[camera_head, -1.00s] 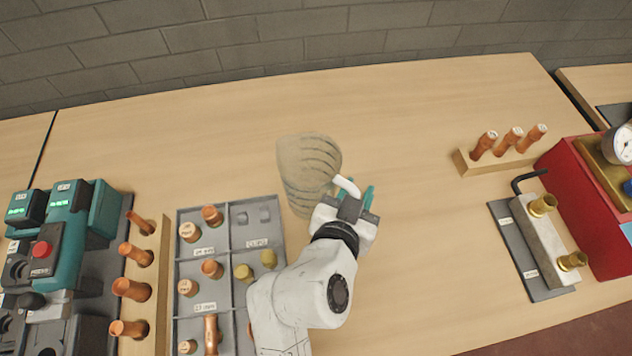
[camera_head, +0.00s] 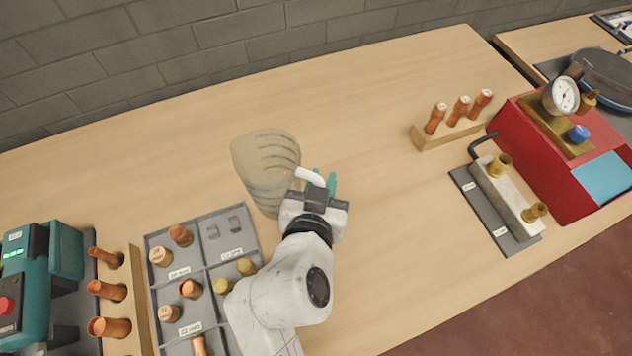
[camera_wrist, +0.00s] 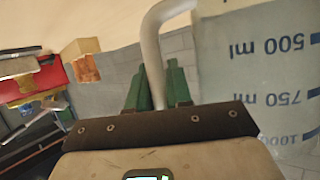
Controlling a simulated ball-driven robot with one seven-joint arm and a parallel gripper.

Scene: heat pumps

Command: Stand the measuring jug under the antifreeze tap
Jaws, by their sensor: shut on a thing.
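The measuring jug (camera_head: 262,165) is a translucent, greyish vessel with dark graduation lines and a white handle (camera_head: 311,177). My gripper (camera_head: 322,184) is shut on the jug by its handle, over the wooden bench. In the wrist view the jug (camera_wrist: 275,75) fills the right side, with its printed millilitre marks upside down. The white handle (camera_wrist: 152,50) runs down between my green fingertips (camera_wrist: 155,88). I cannot tell how far the jug is above the bench. No antifreeze tap can be made out in these views.
A grey compartment tray (camera_head: 205,222) with copper and brass fittings lies beside my arm. A teal machine (camera_head: 35,275) stands at left. At right are a wooden rack (camera_head: 450,133) of copper pieces, a clamp block (camera_head: 508,190) and a red gauge unit (camera_head: 560,165). The bench's middle is clear.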

